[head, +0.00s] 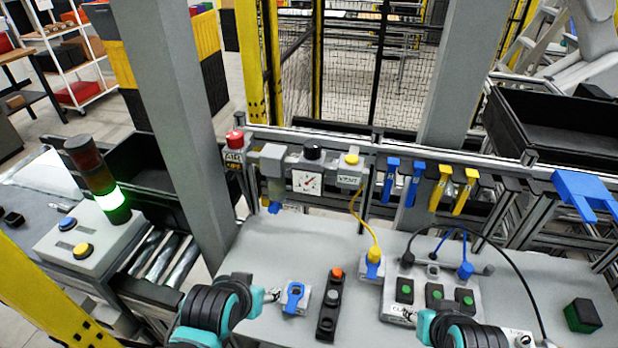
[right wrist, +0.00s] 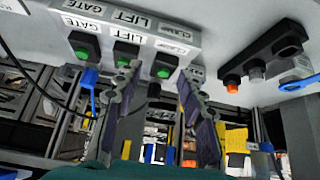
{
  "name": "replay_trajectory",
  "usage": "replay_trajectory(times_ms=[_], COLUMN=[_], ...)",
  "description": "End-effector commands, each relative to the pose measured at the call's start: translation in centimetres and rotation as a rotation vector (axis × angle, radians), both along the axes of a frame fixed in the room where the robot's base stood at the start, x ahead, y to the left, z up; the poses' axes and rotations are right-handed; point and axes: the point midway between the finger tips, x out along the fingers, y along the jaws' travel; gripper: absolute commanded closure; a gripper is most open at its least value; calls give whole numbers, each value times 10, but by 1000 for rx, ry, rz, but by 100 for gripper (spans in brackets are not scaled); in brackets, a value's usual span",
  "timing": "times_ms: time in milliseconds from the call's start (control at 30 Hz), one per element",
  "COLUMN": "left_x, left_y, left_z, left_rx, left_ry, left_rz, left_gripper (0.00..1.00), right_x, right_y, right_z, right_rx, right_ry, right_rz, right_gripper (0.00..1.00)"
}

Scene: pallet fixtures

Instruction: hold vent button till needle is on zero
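The yellow vent button (head: 352,158) stands on top of the rail unit above a VENT label, and neither gripper touches it. My right gripper (head: 518,338) is at the lower right, partly cut off. In the right wrist view its fingers (right wrist: 158,75) are apart with nothing between them.
A red AIR knob (head: 235,139) and a black knob (head: 312,152) share the rail. A yellow cable (head: 362,215) hangs below the vent button. The table holds a button strip (head: 330,305), a green-button box (head: 404,310) and a black-green block (head: 582,316). A stack light (head: 100,180) glows green at left.

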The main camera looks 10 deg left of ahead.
Motion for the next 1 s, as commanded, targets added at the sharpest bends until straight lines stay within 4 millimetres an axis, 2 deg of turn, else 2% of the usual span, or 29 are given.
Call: replay_trajectory(times_ms=[300,367,467,1000], left_x=[0,0,0,0], left_y=[0,0,0,0], left_z=[0,0,0,0], left_rx=[0,0,0,0], left_ry=[0,0,0,0], left_rz=[0,0,0,0], left_gripper=[44,44,44,44], right_x=[0,0,0,0], right_y=[0,0,0,0], right_z=[0,0,0,0], right_rx=[0,0,0,0], right_ry=[0,0,0,0], right_rz=[0,0,0,0], right_gripper=[60,73,100,100])
